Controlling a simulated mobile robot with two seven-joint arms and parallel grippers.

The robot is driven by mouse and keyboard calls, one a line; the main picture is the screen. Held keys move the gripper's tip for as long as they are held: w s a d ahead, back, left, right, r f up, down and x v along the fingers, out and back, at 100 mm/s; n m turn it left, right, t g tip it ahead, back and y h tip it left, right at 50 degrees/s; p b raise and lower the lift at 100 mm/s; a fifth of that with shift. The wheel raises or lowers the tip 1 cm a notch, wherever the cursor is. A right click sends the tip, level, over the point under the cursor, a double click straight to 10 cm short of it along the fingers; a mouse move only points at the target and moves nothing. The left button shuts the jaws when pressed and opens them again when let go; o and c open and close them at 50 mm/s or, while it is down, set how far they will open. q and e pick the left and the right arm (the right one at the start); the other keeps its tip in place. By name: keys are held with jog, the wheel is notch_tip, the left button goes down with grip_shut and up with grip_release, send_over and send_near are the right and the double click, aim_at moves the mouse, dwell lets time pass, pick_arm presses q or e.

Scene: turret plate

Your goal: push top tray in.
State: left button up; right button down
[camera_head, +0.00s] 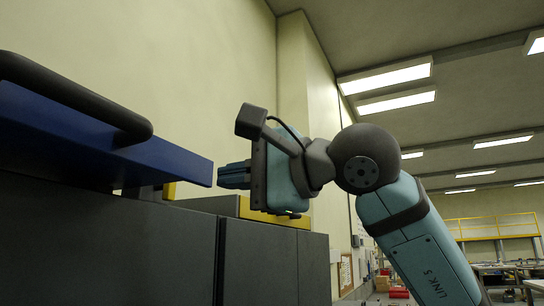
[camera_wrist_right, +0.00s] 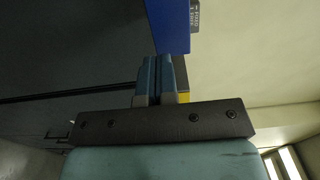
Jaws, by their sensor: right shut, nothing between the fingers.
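The top tray (camera_head: 100,150) is a blue slab with a dark rounded handle bar (camera_head: 75,95) along its upper front, at the left of the head view. It sticks out above the dark grey cabinet (camera_head: 100,235). Its blue end also shows in the right wrist view (camera_wrist_right: 168,25). My right gripper (camera_head: 222,176) is shut and empty, pointing left at the tray's right end. Its fingertips (camera_wrist_right: 163,62) lie close to the blue edge; I cannot tell whether they touch it. My left gripper is not in view.
A yellow-edged unit (camera_head: 235,205) sits on the cabinet behind and below my right gripper. A pale wall (camera_head: 200,70) rises behind. Open hall floor with a yellow railing (camera_head: 495,228) and tables lies far off at the right.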

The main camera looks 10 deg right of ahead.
aim_at(153, 182)
jog(key=shift+p+x, duration=0.35)
jog(key=shift+x, duration=0.95)
jog(key=b+x, duration=0.1)
jog(key=x, duration=1.2)
jog(key=shift+w+a, duration=0.2)
